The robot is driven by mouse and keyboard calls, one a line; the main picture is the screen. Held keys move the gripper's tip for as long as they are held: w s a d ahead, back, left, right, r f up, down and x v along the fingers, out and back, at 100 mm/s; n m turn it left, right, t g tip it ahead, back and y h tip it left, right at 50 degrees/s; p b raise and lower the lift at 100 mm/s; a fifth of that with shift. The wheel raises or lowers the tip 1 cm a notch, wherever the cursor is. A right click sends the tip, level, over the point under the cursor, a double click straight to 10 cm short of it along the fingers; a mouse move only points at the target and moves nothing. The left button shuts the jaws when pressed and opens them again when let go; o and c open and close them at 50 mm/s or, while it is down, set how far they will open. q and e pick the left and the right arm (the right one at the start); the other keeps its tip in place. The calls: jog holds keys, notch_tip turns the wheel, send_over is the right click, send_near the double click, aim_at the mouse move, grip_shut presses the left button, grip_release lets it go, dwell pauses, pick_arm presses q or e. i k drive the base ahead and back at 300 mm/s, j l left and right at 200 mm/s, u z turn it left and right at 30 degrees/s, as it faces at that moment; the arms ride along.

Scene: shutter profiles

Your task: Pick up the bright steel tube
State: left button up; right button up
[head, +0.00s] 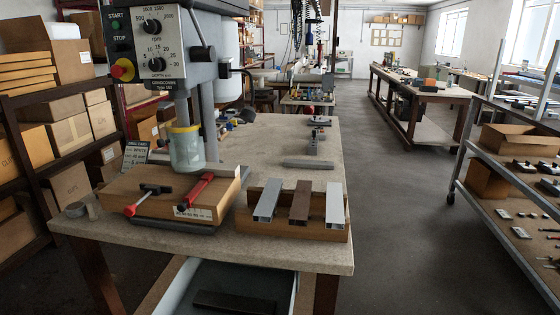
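Three profiles lie side by side across a wooden rack at the front of the workbench: a light grey metallic one (269,203) on the left, a brown one (300,202) in the middle and a whitish one (335,203) on the right. Their near ends point toward me. The left one looks most like bright steel, but I cannot tell for sure which is the steel tube. A grey bar (308,164) also lies flat farther back on the bench. Neither of my grippers is in view.
A drill press (160,45) stands at the bench's left, behind a wooden block with a red-handled clamp (195,192). An open drawer (245,285) juts out below the bench (200,247). Shelves stand left and right. Floor right of the bench is clear.

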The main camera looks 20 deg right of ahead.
aim_at(292, 163)
jog(key=z, duration=0.3)
jog(key=i+l+z, duration=0.1)
jog(key=l+z, duration=0.2)
jog(key=i+l+z, duration=0.1)
jog(key=l+z, duration=0.15)
jog(key=l, duration=0.25)
jog(key=i+l+z, duration=0.15)
jog(key=l+z, duration=0.15)
jog(key=i+l+z, duration=0.25)
jog(key=l, duration=0.15)
jog(key=i+l, duration=0.25)
jog(key=i, duration=0.15)
jog(key=i+l+z, duration=0.1)
jog(key=i+l, duration=0.15)
jog(key=i, duration=0.15)
jog(key=i+l+z, duration=0.1)
jog(key=i, duration=0.3)
jog(key=i+u, duration=0.3)
jog(key=u, duration=0.15)
jog(key=i+l+u, duration=0.1)
jog(key=i+u, duration=0.2)
jog(key=u, duration=0.2)
jog(key=i+l+u, duration=0.2)
jog(key=u, duration=0.25)
jog(key=i+l+u, duration=0.3)
jog(key=u, duration=0.2)
